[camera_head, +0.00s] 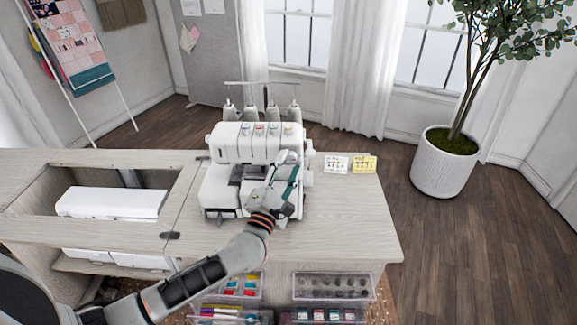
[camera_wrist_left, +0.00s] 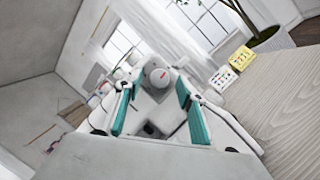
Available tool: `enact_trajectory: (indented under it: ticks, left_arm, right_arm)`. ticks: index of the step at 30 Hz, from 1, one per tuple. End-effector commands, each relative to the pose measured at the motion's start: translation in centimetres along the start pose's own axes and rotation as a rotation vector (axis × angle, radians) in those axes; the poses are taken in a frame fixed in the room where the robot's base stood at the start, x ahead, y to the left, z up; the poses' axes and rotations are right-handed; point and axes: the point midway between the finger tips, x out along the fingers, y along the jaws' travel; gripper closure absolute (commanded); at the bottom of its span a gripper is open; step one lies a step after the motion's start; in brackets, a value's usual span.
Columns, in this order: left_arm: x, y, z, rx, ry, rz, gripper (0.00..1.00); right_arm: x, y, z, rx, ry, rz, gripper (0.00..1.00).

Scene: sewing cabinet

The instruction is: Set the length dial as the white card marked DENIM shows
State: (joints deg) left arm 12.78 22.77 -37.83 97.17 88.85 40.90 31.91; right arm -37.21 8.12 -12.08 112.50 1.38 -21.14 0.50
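The white sewing machine (camera_head: 245,150) stands on the pale cabinet top, with several coloured dials along its upper front. My left gripper (camera_head: 290,168) is at the machine's right side and covers part of it. In the left wrist view my left gripper (camera_wrist_left: 155,90) is open, its teal finger pads apart. A round white knob (camera_wrist_left: 160,77) with a small red mark shows between and just beyond the fingertips; I cannot tell whether they touch it. The white card (camera_head: 336,164) stands right of the machine; its writing is too small to read. My right gripper is not in view.
A yellow card (camera_head: 364,164) stands beside the white card. The cabinet top (camera_head: 350,222) is clear at the front right. An open recess at left holds a white machine part (camera_head: 112,203). Clear drawers (camera_head: 333,287) with supplies sit below the front edge.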

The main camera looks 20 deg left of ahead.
Motion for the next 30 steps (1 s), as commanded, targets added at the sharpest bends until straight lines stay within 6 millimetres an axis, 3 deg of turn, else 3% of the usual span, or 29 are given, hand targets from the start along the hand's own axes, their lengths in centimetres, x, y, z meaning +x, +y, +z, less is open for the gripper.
enact_trajectory:
  ticks: [16,21,30]
  left_arm:
    - [-9.8,-0.1,-0.1,0.000,0.002,-0.004,0.62]
    - [-11.3,-0.1,-0.1,0.000,0.001,-0.002,0.62]
    - [-11.6,-0.1,0.0,0.001,0.001,-0.001,0.62]
  right_arm:
    - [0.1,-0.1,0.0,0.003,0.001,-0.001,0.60]
    - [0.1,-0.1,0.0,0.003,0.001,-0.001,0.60]
    - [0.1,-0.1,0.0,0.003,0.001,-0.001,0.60]
